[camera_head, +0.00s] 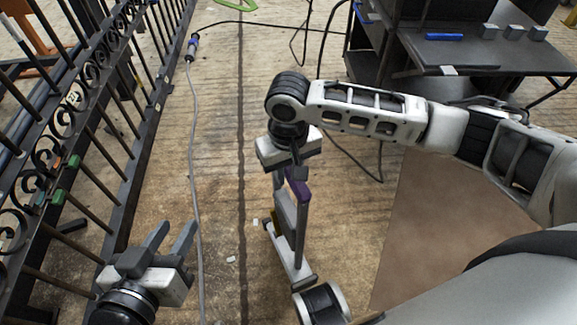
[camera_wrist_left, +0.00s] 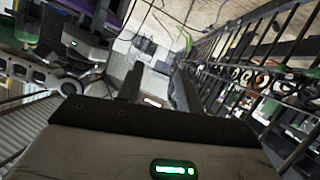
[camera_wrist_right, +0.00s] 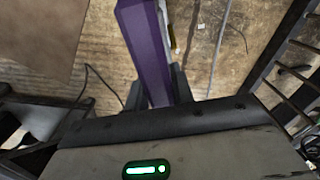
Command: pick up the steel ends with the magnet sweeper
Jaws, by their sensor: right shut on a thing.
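The magnet sweeper has a purple handle (camera_head: 298,187), a grey shaft (camera_head: 300,235) and a long low bar (camera_head: 287,252) at floor level. My right gripper (camera_head: 290,170) is shut on the purple handle, which also runs between its fingers in the right wrist view (camera_wrist_right: 145,45). Small pale pieces, which look like the steel ends (camera_head: 230,259), lie on the floor just left of the bar. Whether any are under the bar is hidden. My left gripper (camera_head: 170,237) is open and empty over the floor near the gate, left of the sweeper.
A black scrollwork gate (camera_head: 110,95) stands along the left. A grey cable (camera_head: 196,170) runs along the floor between gate and sweeper. A dark bench (camera_head: 480,55) with grey blocks and a blue item is at upper right. A brown sheet (camera_head: 425,220) covers floor at right.

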